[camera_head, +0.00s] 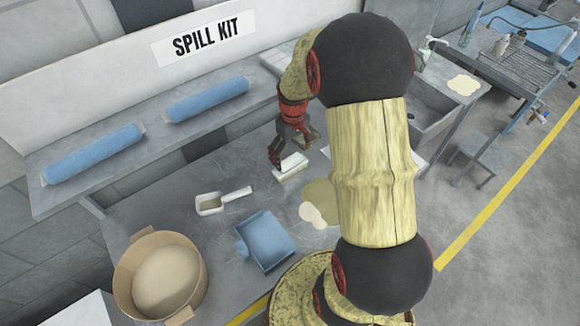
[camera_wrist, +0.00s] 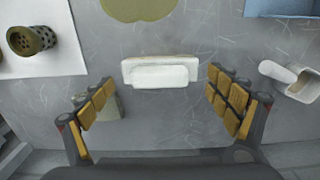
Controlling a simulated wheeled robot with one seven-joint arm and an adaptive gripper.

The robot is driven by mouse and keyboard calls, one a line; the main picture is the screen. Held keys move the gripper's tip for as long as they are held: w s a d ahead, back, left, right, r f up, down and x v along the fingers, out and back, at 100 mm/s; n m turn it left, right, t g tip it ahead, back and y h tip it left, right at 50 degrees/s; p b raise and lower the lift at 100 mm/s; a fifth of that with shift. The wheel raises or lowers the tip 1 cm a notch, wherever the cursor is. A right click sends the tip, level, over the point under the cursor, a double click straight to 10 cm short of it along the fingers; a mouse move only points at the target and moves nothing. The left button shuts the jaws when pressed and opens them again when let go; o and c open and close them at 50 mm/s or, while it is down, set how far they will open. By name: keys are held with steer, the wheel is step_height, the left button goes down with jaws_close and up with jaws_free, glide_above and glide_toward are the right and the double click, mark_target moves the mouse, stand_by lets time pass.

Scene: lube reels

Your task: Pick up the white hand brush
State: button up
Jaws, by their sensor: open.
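The white hand brush (camera_head: 290,167) lies on the grey table under my gripper in the head view. In the wrist view the brush (camera_wrist: 160,72) shows as a white block with a raised grip and a thin tan edge, lying crosswise in front of my fingers. My gripper (camera_head: 293,150) is open and above the table close to the brush. In the wrist view the fingers of my gripper (camera_wrist: 162,102) stand wide apart with nothing between the tips, and the brush lies just ahead of them. In the head view my arm hides part of the table.
A white scoop (camera_head: 222,201), a blue dustpan (camera_head: 264,241) and a round tub of granules (camera_head: 160,272) stand left and front of the brush. A perforated cylinder (camera_wrist: 30,40) sits on a white sheet. Blue rolls (camera_head: 207,99) lie on the back shelf.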

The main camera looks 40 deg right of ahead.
mark_target(292, 161)
step_height(292, 161, down, 4)
steer(key=shift+w+f+b, duration=0.1)
steer(key=shift+f+b, duration=0.15)
steer(key=shift+b, duration=0.15)
steer(key=shift+c, duration=0.7)
steer(key=c, duration=1.1)
steer(key=shift+c, duration=0.2)
